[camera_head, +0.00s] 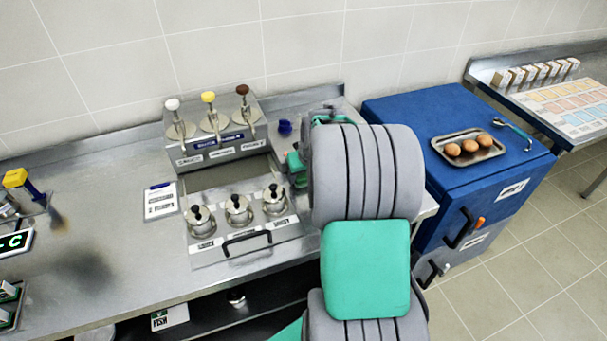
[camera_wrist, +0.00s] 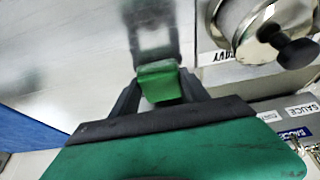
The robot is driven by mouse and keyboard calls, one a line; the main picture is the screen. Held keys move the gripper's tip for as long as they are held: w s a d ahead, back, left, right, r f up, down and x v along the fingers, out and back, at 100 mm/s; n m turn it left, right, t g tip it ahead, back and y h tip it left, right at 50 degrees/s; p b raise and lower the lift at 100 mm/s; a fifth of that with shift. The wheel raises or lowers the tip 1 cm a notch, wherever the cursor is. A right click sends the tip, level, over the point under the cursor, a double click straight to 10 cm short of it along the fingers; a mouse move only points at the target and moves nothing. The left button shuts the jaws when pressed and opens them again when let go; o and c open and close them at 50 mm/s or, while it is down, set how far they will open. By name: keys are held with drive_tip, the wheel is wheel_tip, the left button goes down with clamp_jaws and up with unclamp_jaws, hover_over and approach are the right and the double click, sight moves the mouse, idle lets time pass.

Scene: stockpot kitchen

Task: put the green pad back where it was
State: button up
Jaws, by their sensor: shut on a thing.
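The green pad (camera_wrist: 160,84) is a small bright green block between the two fingertips of my gripper (camera_wrist: 160,92) in the wrist view. My gripper is shut on it, over a bare steel surface that mirrors the fingers. I cannot tell whether the pad touches the steel. In the head view my gripper (camera_head: 296,168) is just right of the sauce unit's lidded pots, largely hidden behind my grey and teal arm. A green patch shows there, but I cannot tell pad from gripper.
The sauce unit has three lidded pots (camera_head: 238,207) and three pumps (camera_head: 212,122). One steel pot (camera_wrist: 245,28) with a black knob is close to my gripper. A blue cup (camera_head: 285,126) stands behind. A blue cabinet (camera_head: 395,105) with an egg tray (camera_head: 489,155) is right.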

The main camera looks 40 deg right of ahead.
drive_tip(key=shift+f, duration=0.15)
drive_tip(key=o, duration=1.3)
drive_tip(key=shift+r, duration=0.4)
drive_tip(key=a+b+v, duration=0.1)
drive_tip(key=v, duration=1.1)
drive_tip(key=shift+n+y, duration=0.3)
drive_tip(key=shift+n, duration=0.4)
drive_tip(key=a, duration=0.3)
drive_tip(key=s+a, duration=0.1)
drive_tip(key=a, duration=0.5)
drive_tip(key=shift+s+a, duration=0.2)
drive_tip(key=shift+a, duration=0.15)
drive_tip(key=shift+n+g+y, duration=0.3)
drive_tip(key=shift+n+g, duration=0.2)
drive_tip(key=shift+n, duration=0.4)
drive_tip(key=s+a, duration=0.3)
drive_tip(key=a, duration=0.1)
drive_tip(key=s+a+f, duration=0.1)
drive_tip(key=s+a, duration=0.2)
drive_tip(key=a, duration=0.1)
drive_tip(key=s+a+f, duration=0.1)
drive_tip(key=s+a, duration=0.2)
drive_tip(key=a, duration=0.1)
drive_tip(key=shift+a+f, duration=0.2)
drive_tip(key=shift+a, duration=0.1)
